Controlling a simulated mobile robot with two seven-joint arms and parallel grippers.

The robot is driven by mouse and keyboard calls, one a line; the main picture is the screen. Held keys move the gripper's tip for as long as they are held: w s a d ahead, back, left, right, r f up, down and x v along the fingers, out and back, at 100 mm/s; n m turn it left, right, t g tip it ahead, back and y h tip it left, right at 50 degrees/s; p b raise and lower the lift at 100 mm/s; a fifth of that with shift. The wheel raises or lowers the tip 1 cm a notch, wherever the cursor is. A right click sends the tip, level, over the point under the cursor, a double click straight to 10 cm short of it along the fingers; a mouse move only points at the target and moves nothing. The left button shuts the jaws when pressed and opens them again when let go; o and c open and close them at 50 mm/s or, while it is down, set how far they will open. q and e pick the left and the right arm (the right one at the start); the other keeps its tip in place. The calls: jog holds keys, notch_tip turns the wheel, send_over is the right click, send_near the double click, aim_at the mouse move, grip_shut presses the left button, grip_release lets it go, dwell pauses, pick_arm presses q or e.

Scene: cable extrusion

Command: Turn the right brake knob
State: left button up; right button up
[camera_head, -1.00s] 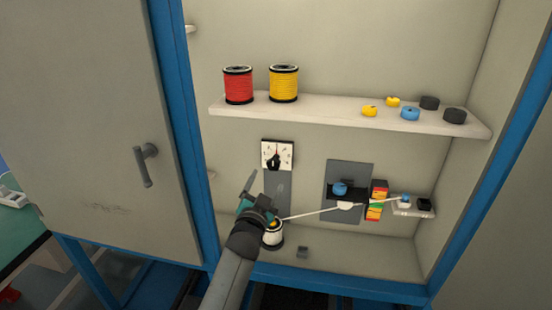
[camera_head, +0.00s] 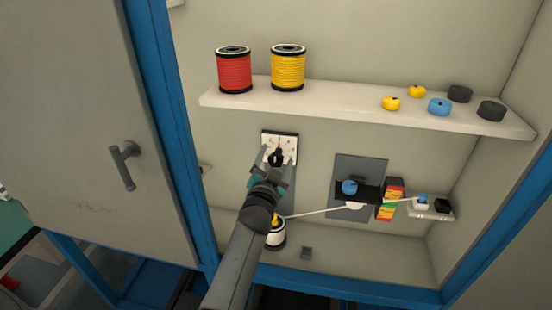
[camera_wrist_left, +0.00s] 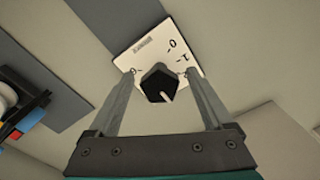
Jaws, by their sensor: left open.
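The brake knob (camera_head: 276,157) is a black knob on a white dial plate (camera_head: 290,141) on the cabinet's back wall. In the left wrist view the knob (camera_wrist_left: 158,83) has a pale pointer line and sits on the marked white plate (camera_wrist_left: 150,50). My left gripper (camera_head: 276,158) is open in front of the dial. In the left wrist view its two fingers (camera_wrist_left: 160,88) stand on either side of the knob, with gaps visible between them and it. My right gripper does not show.
A shelf (camera_head: 330,102) above holds a red spool (camera_head: 234,72), a yellow spool (camera_head: 288,70) and several small caps. Below, a white spool (camera_head: 276,236) feeds a white cable (camera_head: 315,213) to a grey panel (camera_head: 360,168) at right. The cabinet door (camera_head: 75,120) stands at left.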

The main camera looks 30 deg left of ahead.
pick_arm(q)
jog(key=shift+c, duration=0.2)
jog(key=shift+c, duration=0.7)
grip_shut()
jog(key=shift+n, duration=0.4)
jog(key=n+p, duration=0.1)
jog(key=n, duration=0.2)
jog(key=shift+n+p, duration=0.55)
jog(key=shift+n, duration=1.45)
